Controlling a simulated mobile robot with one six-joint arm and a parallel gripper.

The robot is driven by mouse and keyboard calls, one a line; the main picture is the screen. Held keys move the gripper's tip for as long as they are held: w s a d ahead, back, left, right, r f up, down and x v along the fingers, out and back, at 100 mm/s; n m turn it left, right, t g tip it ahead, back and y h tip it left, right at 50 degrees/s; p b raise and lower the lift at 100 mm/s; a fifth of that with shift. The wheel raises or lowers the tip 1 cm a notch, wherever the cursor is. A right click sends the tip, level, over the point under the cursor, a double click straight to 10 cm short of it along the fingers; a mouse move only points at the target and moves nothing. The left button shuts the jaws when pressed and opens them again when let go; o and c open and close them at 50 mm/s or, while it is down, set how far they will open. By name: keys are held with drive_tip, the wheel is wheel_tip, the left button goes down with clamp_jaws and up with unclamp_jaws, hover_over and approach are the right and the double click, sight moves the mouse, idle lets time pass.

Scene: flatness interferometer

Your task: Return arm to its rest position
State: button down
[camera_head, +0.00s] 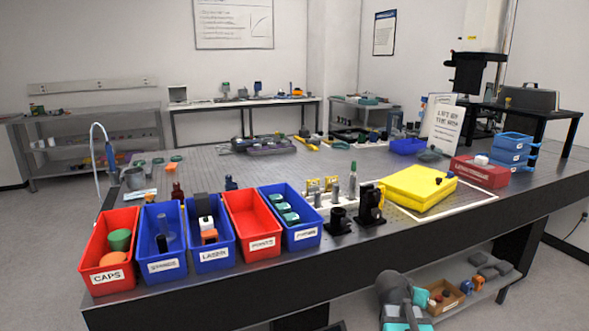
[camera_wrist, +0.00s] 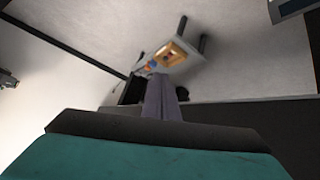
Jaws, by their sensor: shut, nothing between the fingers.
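My arm (camera_head: 398,300) shows at the bottom of the head view, grey with teal parts, low in front of the bench's near edge. Most of it is cut off by the frame. My gripper (camera_wrist: 161,88) shows in the wrist view as narrow grey fingers beyond a wide dark and teal body part. The fingers are shut, with nothing visible held between them. The gripper is clear of the bench top (camera_head: 230,172), and I see no contact with anything.
Labelled red and blue bins, including the caps bin (camera_head: 112,282), line the bench's near left edge. Black mounts (camera_head: 369,208) and a yellow block (camera_head: 418,188) stand to their right. A lower shelf holds a small cardboard box (camera_head: 446,296), close right of my arm. Floor lies open at left.

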drive_tip(key=s+a+f+n+g+y+p, duration=0.1)
drive_tip(key=s+a+f+g+p, duration=0.3)
drive_tip(key=s+f, duration=0.6)
drive_tip(key=s+a+f+n+g+y+b, duration=0.15)
drive_tip(key=s+a+f, duration=0.4)
drive_tip(key=f, duration=0.95)
drive_tip(key=s+a+f+n+g+y+p, duration=0.1)
drive_tip(key=s+a+f+g, duration=0.1)
drive_tip(key=s, duration=0.6)
drive_tip(key=s+a+f+n+g+y, duration=0.2)
drive_tip(key=s+a+f, duration=0.3)
drive_tip(key=s, duration=0.3)
drive_tip(key=s+a+f+n+g+y+p, duration=0.1)
drive_tip(key=s+a+f+g, duration=0.1)
drive_tip(key=s, duration=0.6)
drive_tip(key=shift+s+a+f+p, duration=0.25)
drive_tip(key=shift+a+f+p, duration=0.1)
drive_tip(key=shift+a+f, duration=0.4)
drive_tip(key=shift+n+y, duration=0.25)
